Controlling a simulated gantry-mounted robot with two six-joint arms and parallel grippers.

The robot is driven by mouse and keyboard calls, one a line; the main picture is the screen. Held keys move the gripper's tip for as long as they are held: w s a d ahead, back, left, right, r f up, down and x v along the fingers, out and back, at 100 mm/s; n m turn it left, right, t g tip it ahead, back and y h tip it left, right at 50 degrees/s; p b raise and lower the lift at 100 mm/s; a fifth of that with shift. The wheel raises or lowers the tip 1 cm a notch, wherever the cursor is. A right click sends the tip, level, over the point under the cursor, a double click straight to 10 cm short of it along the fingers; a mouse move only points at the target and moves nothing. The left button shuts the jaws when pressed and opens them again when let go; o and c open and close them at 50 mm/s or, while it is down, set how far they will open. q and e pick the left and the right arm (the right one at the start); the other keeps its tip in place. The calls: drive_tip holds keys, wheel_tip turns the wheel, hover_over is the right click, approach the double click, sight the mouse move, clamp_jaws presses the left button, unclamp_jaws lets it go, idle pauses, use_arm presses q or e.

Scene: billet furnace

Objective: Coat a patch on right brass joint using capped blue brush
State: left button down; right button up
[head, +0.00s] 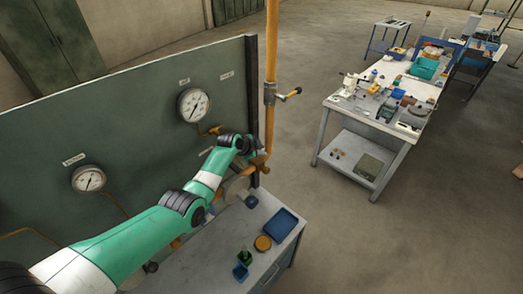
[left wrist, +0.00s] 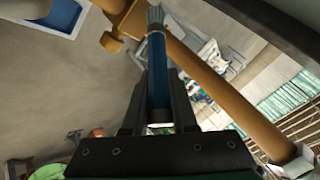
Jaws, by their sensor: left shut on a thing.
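My left gripper (left wrist: 158,112) is shut on the blue brush (left wrist: 156,60), which points away from the jaws. A pale grey, bristle-like tip (left wrist: 156,15) shows at its far end, with no cap visible on it. The tip overlaps the brass joint (left wrist: 122,28) and the orange-brown pipe in the left wrist view; I cannot tell if it touches. In the head view my left arm reaches to the brass joint (head: 262,163) low on the upright pipe, and the brush is not clearly visible. My right gripper is not in view.
A grey bench below holds a blue tray (head: 279,226), a round orange dish (head: 263,243), a green pot (head: 245,256) and a blue pot (head: 240,271). A green panel (head: 130,130) with gauges stands behind my arm. A valve (head: 271,94) sits higher on the pipe.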

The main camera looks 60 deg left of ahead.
use_arm(q)
drive_tip(key=shift+f+b, duration=0.3)
drive_tip(key=shift+f, duration=0.1)
drive_tip(key=shift+w+d+f+p, duration=0.1)
drive_tip(key=shift+w+d+p, duration=0.15)
drive_tip(key=shift+d, duration=0.35)
drive_tip(key=shift+w+d+p, duration=0.2)
drive_tip(key=shift+d+p, duration=0.05)
drive_tip(key=shift+d, duration=0.35)
drive_tip(key=shift+s+a+b, duration=0.25)
drive_tip(key=shift+a, duration=0.4)
drive_tip(key=shift+s+a+b, duration=0.2)
drive_tip(key=shift+a+b, duration=0.05)
drive_tip(key=shift+a, duration=0.35)
drive_tip(key=shift+r, duration=0.2)
